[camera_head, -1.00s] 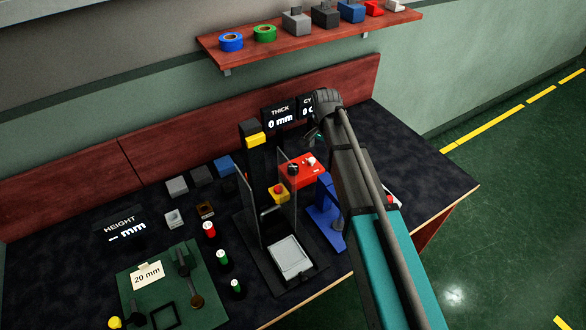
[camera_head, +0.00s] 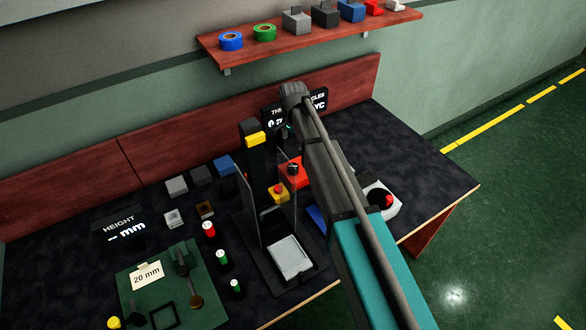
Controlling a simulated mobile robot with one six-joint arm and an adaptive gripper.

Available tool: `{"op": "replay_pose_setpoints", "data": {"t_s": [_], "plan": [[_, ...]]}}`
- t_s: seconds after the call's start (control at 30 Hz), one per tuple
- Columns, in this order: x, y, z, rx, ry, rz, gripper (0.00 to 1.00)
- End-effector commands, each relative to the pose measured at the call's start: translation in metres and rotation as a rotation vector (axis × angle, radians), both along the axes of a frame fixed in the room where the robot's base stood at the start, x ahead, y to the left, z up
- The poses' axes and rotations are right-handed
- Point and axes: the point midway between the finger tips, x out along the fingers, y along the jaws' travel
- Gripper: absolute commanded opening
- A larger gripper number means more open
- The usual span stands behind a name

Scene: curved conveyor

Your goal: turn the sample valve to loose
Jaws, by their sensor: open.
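A red box (camera_head: 293,172) with a black knob (camera_head: 293,167) on top stands on the bench behind the clear-walled press stand. It may carry the sample valve, but I cannot read a label. My arm hides its right side. My gripper (camera_head: 287,131) is only partly seen below the wrist, in front of the thickness display and above and behind the red box. It is open and apart from the box. Its fingertips are mostly hidden. No loose or tight marking is legible.
A press stand (camera_head: 249,135) with clear walls and a yellow button box (camera_head: 278,192) stand close by. A white box with a red button (camera_head: 383,200) is right of my arm. A shelf (camera_head: 300,48) hangs above. The bench's right end is clear.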

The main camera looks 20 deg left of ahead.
Motion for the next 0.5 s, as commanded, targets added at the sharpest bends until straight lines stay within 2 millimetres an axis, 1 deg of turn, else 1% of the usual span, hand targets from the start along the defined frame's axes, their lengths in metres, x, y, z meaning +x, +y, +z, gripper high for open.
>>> {"op": "replay_pose_setpoints", "data": {"t_s": [0.5], "plan": [[0.0, 0.0, -0.037, 0.0, 0.0, 0.0, 0.92]]}}
